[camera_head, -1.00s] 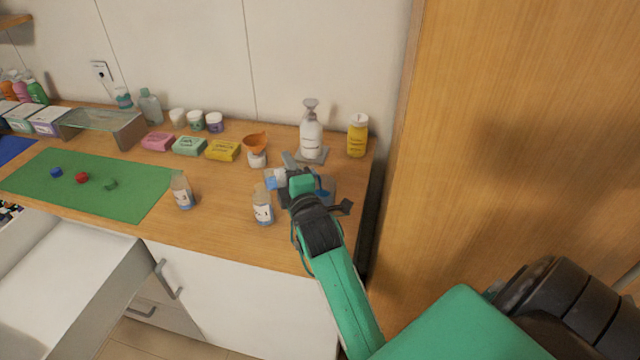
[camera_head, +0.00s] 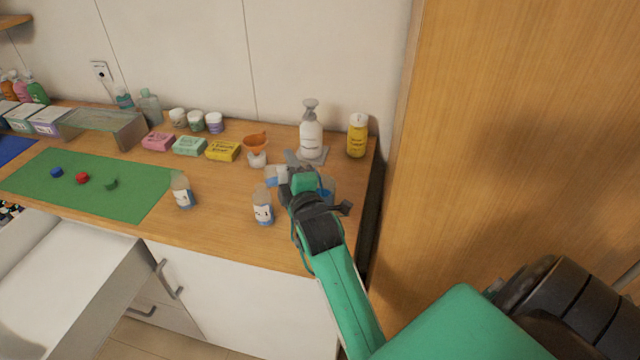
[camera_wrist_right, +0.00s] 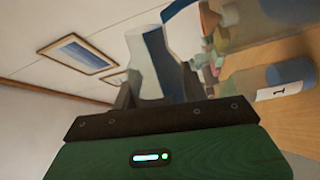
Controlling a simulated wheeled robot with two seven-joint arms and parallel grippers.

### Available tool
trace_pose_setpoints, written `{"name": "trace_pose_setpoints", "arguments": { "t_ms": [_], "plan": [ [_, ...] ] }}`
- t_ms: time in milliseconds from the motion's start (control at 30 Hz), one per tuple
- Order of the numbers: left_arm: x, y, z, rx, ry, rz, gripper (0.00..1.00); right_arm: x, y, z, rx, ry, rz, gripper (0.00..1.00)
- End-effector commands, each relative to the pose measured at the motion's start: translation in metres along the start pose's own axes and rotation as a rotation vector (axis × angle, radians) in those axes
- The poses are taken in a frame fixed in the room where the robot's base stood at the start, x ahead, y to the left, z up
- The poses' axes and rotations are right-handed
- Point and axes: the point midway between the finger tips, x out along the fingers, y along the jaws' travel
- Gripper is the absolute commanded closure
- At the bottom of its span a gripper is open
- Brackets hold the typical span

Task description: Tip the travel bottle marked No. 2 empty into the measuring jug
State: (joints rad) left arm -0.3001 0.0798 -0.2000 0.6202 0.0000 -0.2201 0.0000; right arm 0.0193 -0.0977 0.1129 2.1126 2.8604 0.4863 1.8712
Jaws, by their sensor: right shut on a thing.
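My right gripper (camera_head: 292,173) is shut on a small clear bottle (camera_head: 276,175) with a white label and a blue part, held tilted over on its side above the worktop. The bottle also shows between the fingers in the right wrist view (camera_wrist_right: 152,62); I cannot read its number. A clear vessel with blue in it, probably the measuring jug (camera_head: 327,190), is mostly hidden behind my right gripper and arm. An upright bottle (camera_head: 263,207) stands in front of the gripper; a bottle marked 1 (camera_wrist_right: 280,90) shows in the wrist view. My left gripper is out of view.
Another small bottle (camera_head: 183,190) stands beside the green mat (camera_head: 130,193), which bears blue, red and green caps. An orange funnel (camera_head: 256,141), soap boxes (camera_head: 222,151), a pump bottle (camera_head: 311,135) and a yellow bottle (camera_head: 357,136) stand behind. A tall wooden panel (camera_head: 500,130) closes the right side.

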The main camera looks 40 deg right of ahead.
Motion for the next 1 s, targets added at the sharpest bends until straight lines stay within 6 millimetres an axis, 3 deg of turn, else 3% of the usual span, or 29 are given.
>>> {"name": "trace_pose_setpoints", "arguments": {
  "t_ms": [1000],
  "plan": [
    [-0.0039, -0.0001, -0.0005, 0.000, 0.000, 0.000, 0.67, 0.0005, 0.0079, 0.0023, 0.123, -0.008, 0.001, 0.81]
  ]
}}
